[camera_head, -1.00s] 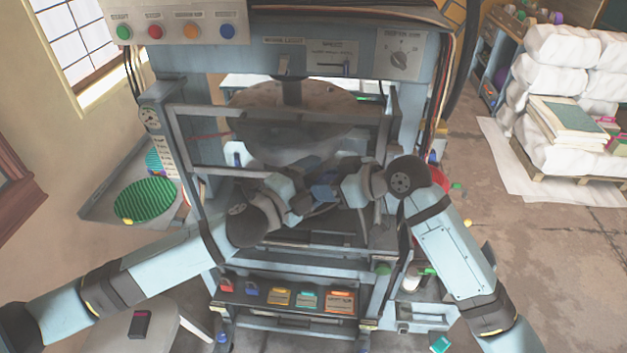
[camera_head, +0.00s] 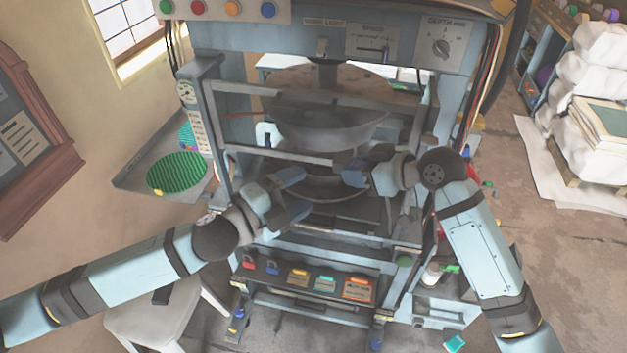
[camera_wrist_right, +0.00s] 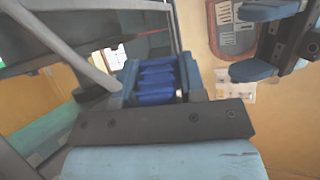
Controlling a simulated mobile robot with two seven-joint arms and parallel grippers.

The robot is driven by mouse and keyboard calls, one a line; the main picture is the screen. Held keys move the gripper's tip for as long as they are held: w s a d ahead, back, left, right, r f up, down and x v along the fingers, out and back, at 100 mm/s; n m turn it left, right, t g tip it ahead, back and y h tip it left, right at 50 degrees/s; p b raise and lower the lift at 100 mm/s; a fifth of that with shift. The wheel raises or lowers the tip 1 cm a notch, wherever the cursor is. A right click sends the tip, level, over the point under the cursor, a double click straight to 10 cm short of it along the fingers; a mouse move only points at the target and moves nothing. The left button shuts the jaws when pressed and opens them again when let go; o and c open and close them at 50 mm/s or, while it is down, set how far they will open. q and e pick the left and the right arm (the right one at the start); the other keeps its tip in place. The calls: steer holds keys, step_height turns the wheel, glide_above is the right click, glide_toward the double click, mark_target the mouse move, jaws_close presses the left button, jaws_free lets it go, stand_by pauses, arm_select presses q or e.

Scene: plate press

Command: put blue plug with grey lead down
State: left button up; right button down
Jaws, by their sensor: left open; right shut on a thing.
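The blue plug (camera_wrist_right: 157,82) is ribbed and dark blue. In the right wrist view it sits between the fingers of my right gripper (camera_wrist_right: 160,90), which is shut on it. In the head view my right gripper (camera_head: 347,168) is in front of the press, just below the round upper plate. The plug is hard to make out there, and I cannot pick out its grey lead. My left gripper (camera_head: 298,193) is open and empty, to the left of the right one and apart from it. Its spread fingers also show in the right wrist view (camera_wrist_right: 254,45).
The press's round upper plate (camera_head: 325,125) hangs close above the grippers, with frame bars around. Below is a shelf (camera_head: 310,293) with coloured padlocks and boxes. A side tray (camera_head: 135,182) with a green ribbed disc (camera_head: 177,173) is at left; a stool (camera_head: 160,325) stands lower left.

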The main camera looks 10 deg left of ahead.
steer(key=shift+s+d+r, duration=0.1)
steer(key=shift+d+r, duration=0.05)
steer(key=shift+r, duration=0.05)
arm_select(q)
steer(key=shift+s+a, duration=0.2)
steer(key=shift+a, duration=0.05)
steer(key=shift+c, duration=0.8)
steer(key=w+d+r+n+g+y, duration=0.35)
steer(key=d+r+n+g, duration=0.25)
steer(key=r+n, duration=0.3)
steer(key=w+d+r+n+g+y, duration=0.3)
steer(key=d+r+n+g+y, duration=0.25)
steer(key=n, duration=0.55)
steer(key=w+d+r+n+g+y, duration=0.3)
steer(key=d+r+n+g, duration=0.3)
steer(key=r+n, duration=0.3)
steer(key=x, duration=1.1)
steer(key=shift+d+f, duration=0.2)
steer(key=shift+f, duration=0.15)
arm_select(e)
steer(key=s+d+r+m+t+h, duration=0.5)
steer(key=d+r, duration=0.5)
steer(key=r, duration=0.2)
steer(key=s+m+h, duration=0.1)
steer(key=s+m, duration=0.1)
steer(key=m, duration=0.1)
steer(key=shift+s+r+t, duration=0.2)
steer(key=shift+t, duration=0.2)
